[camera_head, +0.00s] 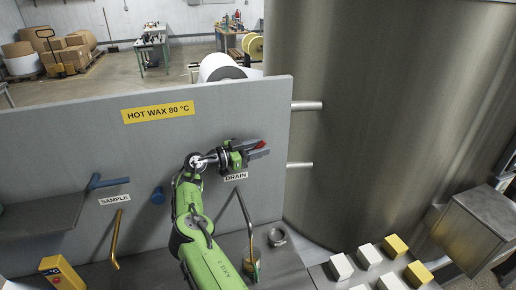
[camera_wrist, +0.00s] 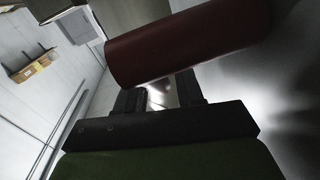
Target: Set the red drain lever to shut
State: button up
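The red drain lever (camera_head: 260,145) shows as a small red piece at my gripper's fingers, above the DRAIN label (camera_head: 236,176) on the grey panel. In the wrist view the red lever (camera_wrist: 185,40) is a thick dark red bar running across the top, slightly tilted. My gripper (camera_head: 257,148) points to the right, its dark fingers one above the other, with red showing between them. In the wrist view my gripper (camera_wrist: 160,92) has a visible gap between its fingers; the bar crosses over their far ends and hides the tips. Contact is unclear.
The grey panel (camera_head: 60,145) carries a HOT WAX sign (camera_head: 158,112) and a blue sample lever (camera_head: 108,182). A large metal tank (camera_head: 390,110) stands to the right.

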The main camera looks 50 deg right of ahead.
grip_shut()
jog(key=shift+f, duration=0.1)
jog(key=shift+s+d+f+m+t+y, duration=0.15)
jog(key=shift+d+f+t+y, duration=0.15)
jog(key=shift+f+t+y, duration=0.75)
jog(key=shift+s+d+f+m+t+y, duration=0.1)
jog(key=shift+s+d+f+t+y, duration=0.4)
jog(key=shift+y, duration=1.1)
jog(key=shift+w+d+f+m+t+y, duration=0.15)
jog(key=shift+f+t+y, duration=0.1)
jog(key=shift+f+y, duration=0.95)
jog(key=shift+r+y, duration=0.1)
jog(key=shift+y, duration=0.15)
jog(key=shift+o, duration=1)
grip_release()
